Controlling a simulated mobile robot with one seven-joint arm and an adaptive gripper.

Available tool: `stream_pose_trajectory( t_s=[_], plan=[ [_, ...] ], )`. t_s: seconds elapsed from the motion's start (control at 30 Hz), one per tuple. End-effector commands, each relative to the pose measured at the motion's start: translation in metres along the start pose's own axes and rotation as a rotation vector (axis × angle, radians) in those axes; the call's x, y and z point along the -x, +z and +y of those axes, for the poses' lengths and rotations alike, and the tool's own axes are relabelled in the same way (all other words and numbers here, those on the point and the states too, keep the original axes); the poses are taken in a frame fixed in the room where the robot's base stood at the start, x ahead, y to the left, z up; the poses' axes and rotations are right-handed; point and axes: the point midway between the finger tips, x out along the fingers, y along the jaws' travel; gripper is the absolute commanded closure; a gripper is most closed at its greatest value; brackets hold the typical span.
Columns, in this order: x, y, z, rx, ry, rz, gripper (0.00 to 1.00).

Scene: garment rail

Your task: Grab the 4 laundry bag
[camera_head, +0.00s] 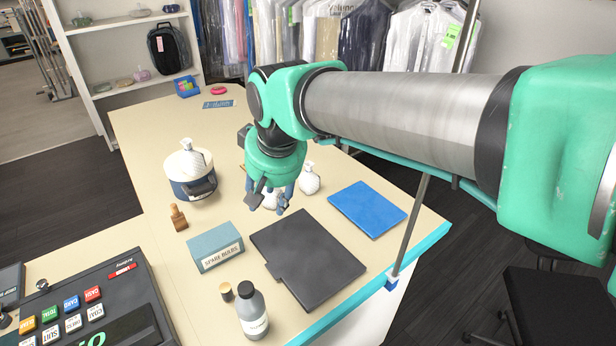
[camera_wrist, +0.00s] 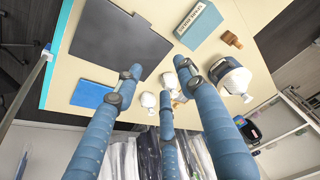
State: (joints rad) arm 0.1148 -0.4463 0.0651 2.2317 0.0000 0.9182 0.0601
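No bag marked 4 can be made out. A small white tied bag (camera_head: 309,180) stands on the counter just right of my gripper (camera_head: 269,204); another white shape (camera_head: 270,199) is partly hidden behind the fingers. In the wrist view, small white bag-like items (camera_wrist: 148,101) lie beyond and between the spread blue fingers of my gripper (camera_wrist: 172,85). My gripper is open and points down above the counter; no held item shows.
Bagged garments (camera_head: 420,40) hang behind. A metal pole (camera_head: 412,220) rises at the right edge.

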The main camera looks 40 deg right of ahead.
Motion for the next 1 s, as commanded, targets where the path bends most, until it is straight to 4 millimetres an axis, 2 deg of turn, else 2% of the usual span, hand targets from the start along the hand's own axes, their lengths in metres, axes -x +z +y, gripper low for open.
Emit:
stream_pose_trajectory(
  t_s=[0.03,0.1,0.43,0.7,1.0],
  plan=[
    [0.003,-0.017,0.004,-0.017,0.005,-0.014,0.60],
    [0.003,-0.035,0.010,-0.039,0.011,-0.028,0.60],
    [-0.012,-0.119,0.045,-0.140,0.039,-0.096,0.60],
    [-0.037,-0.179,0.082,-0.225,0.060,-0.152,0.60],
    [-0.076,-0.233,0.131,-0.320,0.081,-0.214,0.60]
  ],
)
